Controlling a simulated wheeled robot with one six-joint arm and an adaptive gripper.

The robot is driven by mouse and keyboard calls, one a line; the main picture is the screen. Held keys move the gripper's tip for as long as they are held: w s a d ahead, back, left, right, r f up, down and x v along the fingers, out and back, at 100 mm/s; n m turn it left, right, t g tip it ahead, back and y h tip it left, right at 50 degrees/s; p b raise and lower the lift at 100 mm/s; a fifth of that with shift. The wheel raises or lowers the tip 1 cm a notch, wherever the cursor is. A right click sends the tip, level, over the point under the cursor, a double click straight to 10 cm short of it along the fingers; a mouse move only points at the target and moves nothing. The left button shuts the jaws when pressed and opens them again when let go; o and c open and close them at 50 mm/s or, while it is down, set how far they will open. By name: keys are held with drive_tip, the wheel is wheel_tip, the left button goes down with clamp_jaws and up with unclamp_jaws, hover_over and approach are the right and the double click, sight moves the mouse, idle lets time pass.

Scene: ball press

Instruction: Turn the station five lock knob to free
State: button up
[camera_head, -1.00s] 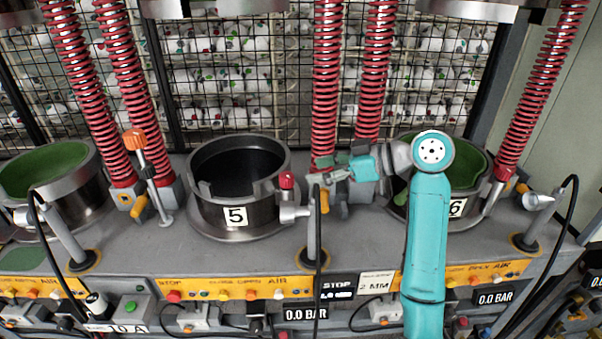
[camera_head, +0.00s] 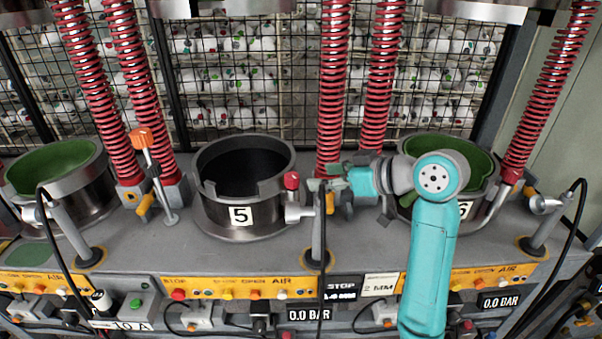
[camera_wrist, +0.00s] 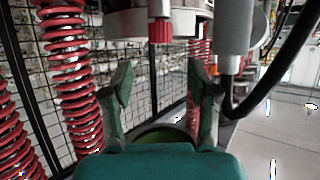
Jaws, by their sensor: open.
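The station five pot (camera_head: 240,190) is a dark metal ring with a white "5" plate on its front. A small red knob (camera_head: 291,181) sits upright on a metal fitting at its right side. No lock or free marking can be read on it. My gripper (camera_head: 314,185) is just right of the knob, its fingers towards it and partly behind a post and cable. In the wrist view the open fingers (camera_wrist: 159,80) are apart with nothing between them. A red ribbed knob (camera_wrist: 160,32) shows beyond and above the gap, apart from both fingers.
A thin post with a black cable (camera_head: 318,232) stands close to my gripper. Red springs (camera_head: 333,90) rise behind it. The station six pot (camera_head: 484,195) is under my wrist. An orange-topped lever (camera_head: 141,138) stands left of station five. Buttons line the front panel (camera_head: 230,288).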

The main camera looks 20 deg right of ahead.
sight(292, 175)
drive_tip(key=shift+m+t+h, duration=0.6)
drive_tip(key=shift+m+h, duration=0.3)
drive_tip(key=x, duration=0.3)
drive_tip(key=a+x, duration=0.1)
drive_tip(key=x, duration=0.6)
drive_tip(key=shift+s+a, duration=0.25)
drive_tip(key=shift+r, duration=0.1)
